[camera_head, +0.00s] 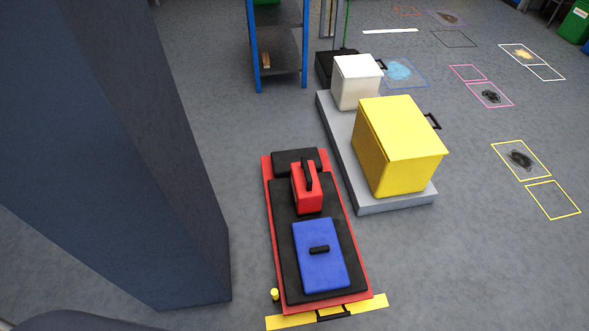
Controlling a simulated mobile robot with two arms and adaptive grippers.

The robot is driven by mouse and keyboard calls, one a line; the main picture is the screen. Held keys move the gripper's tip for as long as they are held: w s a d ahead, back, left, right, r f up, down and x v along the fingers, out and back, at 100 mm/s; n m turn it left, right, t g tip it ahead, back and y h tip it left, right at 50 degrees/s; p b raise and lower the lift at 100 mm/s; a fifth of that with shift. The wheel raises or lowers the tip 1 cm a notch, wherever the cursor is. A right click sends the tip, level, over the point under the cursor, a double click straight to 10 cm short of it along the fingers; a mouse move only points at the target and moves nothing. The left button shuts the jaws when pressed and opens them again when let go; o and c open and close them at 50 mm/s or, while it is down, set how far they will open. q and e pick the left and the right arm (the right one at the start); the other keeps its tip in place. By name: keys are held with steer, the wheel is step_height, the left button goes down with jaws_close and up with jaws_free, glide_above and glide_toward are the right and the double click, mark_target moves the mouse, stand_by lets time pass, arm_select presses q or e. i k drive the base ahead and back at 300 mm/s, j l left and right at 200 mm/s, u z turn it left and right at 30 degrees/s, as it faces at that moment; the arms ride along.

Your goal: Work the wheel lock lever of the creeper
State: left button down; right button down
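The creeper (268,200) is a long red board with black pads, lying on the floor in the middle of the head view. A red box with a black handle (306,190) and a blue case (320,258) rest on it. A small yellow knob (274,294) stands at its near left corner; it looks like the wheel lock lever, but its position is too small to tell. A black handle (333,314) is at the near end, over a yellow floor strip (290,322). Neither of my grippers is in view.
A large dark blue-grey pillar (130,150) fills the left. A grey platform (395,205) with a yellow box (395,145) and a white box (357,82) stands right of the creeper. A blue-framed shelf (278,45) is behind. The floor at the right is mostly open, with marked squares.

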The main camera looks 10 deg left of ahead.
mark_target(275, 297)
steer(key=k+j, duration=0.2)
steer(key=k, duration=0.2)
steer(key=k+j, duration=0.2)
steer(key=k, duration=0.2)
steer(key=k+j+u, duration=0.1)
steer(key=k, duration=0.3)
